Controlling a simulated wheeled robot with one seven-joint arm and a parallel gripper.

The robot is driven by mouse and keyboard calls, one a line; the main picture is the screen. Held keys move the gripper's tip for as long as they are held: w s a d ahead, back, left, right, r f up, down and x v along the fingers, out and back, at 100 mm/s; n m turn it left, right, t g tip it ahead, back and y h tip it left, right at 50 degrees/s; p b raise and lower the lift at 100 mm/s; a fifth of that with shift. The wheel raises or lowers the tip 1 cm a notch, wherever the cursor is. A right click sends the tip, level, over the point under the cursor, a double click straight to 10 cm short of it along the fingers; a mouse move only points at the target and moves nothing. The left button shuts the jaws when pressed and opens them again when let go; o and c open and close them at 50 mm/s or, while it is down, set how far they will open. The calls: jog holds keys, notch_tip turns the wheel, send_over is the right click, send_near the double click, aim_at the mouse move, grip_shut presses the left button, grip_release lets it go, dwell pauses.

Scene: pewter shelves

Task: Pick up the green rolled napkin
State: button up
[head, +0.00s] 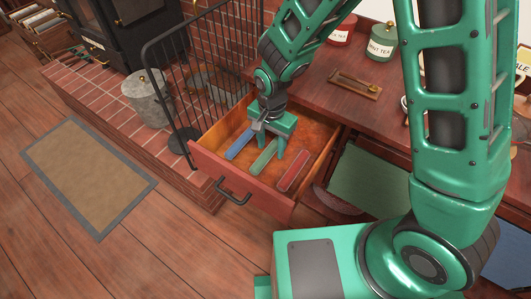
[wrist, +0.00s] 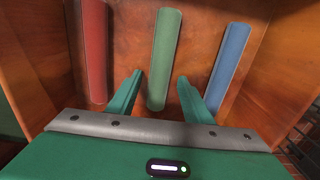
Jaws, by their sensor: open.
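The green rolled napkin (wrist: 165,55) lies in the open drawer, between a red roll (wrist: 96,50) and a blue roll (wrist: 231,62). In the head view the green napkin (head: 264,157) is in the middle of the drawer, partly beside my gripper's fingers. My gripper (wrist: 160,90) is open and empty. Its two green fingers point into the drawer, one on each side of the near end of the green napkin in the wrist view. I cannot tell how far above the drawer floor the fingertips are.
The drawer's red front (head: 235,183) and wooden side walls surround the rolls. A black wire fireguard (head: 200,75) stands close to the drawer's left. The desk top (head: 380,85) is behind it, with a wooden tray (head: 355,85) and tea tins (head: 381,42).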

jog(key=c, duration=1.2)
jog(key=shift+o, duration=0.2)
jog(key=shift+r, duration=0.1)
